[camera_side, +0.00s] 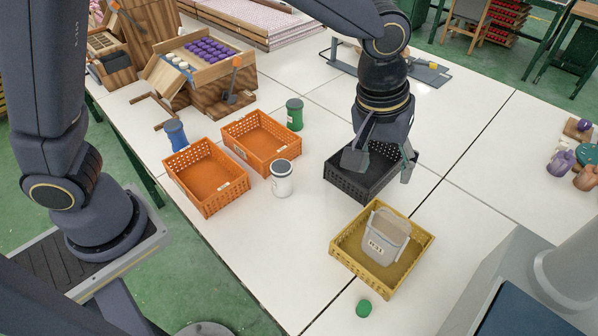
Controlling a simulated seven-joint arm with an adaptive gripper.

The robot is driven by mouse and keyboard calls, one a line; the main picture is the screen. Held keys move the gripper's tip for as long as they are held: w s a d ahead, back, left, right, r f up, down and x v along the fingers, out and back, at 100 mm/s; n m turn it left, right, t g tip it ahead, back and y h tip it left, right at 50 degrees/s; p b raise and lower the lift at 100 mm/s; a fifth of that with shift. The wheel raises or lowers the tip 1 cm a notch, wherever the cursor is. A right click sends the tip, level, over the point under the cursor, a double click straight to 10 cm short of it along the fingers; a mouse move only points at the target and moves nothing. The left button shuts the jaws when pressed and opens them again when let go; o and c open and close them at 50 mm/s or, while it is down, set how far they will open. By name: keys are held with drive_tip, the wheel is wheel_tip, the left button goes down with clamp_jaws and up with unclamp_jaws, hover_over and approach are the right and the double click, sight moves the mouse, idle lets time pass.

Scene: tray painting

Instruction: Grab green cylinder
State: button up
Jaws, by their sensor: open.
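A green cylinder (294,114) stands upright on the white table, just behind the right corner of the rear orange crate. My gripper (380,168) is open, pointing down over the black crate (345,189), to the right of the green cylinder and apart from it. I see nothing between its fingers.
Two orange crates (213,206) (262,168) stand left of the black crate, with a blue cylinder (176,135) and a white canister (282,178) beside them. A yellow crate (345,262) holds a grey bin (384,238). A wooden rack (205,86) stands behind.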

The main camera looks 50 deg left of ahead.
drive_tip(key=s+d+f+m+g, duration=0.2)
drive_tip(key=s+d+f, duration=0.3)
drive_tip(key=d+f, duration=0.3)
drive_tip(key=y, duration=0.1)
hover_over(366, 306)
drive_tip(key=shift+m, duration=0.4)
drive_tip(key=f, duration=1.5)
drive_tip(key=shift+w+a+f, duration=0.15)
drive_tip(key=shift+a+f, duration=0.05)
drive_tip(key=shift+a, duration=0.2)
drive_tip(key=f, duration=0.5)
drive_tip(key=shift+d+f, duration=0.35)
drive_tip(key=shift+d, duration=0.05)
drive_tip(key=c, duration=1)
drive_tip(key=shift+r, duration=0.1)
